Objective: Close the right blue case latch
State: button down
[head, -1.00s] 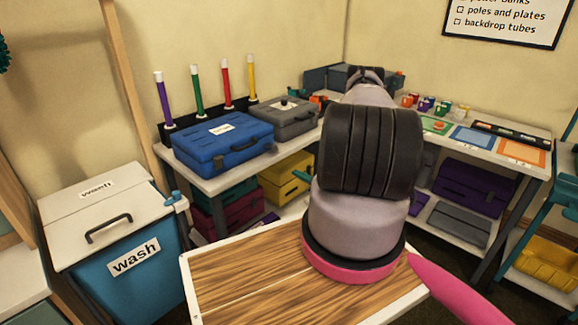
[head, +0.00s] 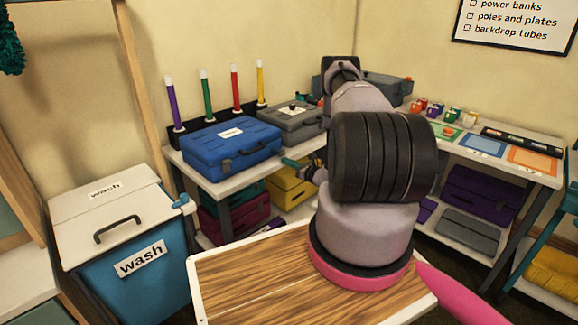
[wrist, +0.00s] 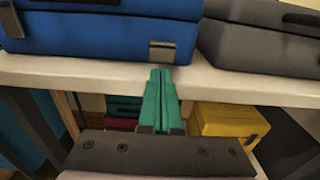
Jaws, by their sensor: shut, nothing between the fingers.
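The blue case (head: 232,148) lies flat with its lid down on the white shelf top, its dark handle facing front. It fills the upper left of the wrist view (wrist: 95,38). Its right latch (wrist: 161,51) is a small metal plate low on the front, near the right corner; I cannot tell if it is fastened.
A grey case (head: 298,122) stands close on the right of the blue one. The white shelf edge (wrist: 230,85) runs right under the latch. A yellow case (head: 285,188) sits on the lower shelf. A wash bin (head: 125,235) stands at left.

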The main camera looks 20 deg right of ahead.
jog(key=shift+r, duration=0.1)
jog(key=shift+r+g, duration=0.2)
jog(key=shift+g, duration=0.2)
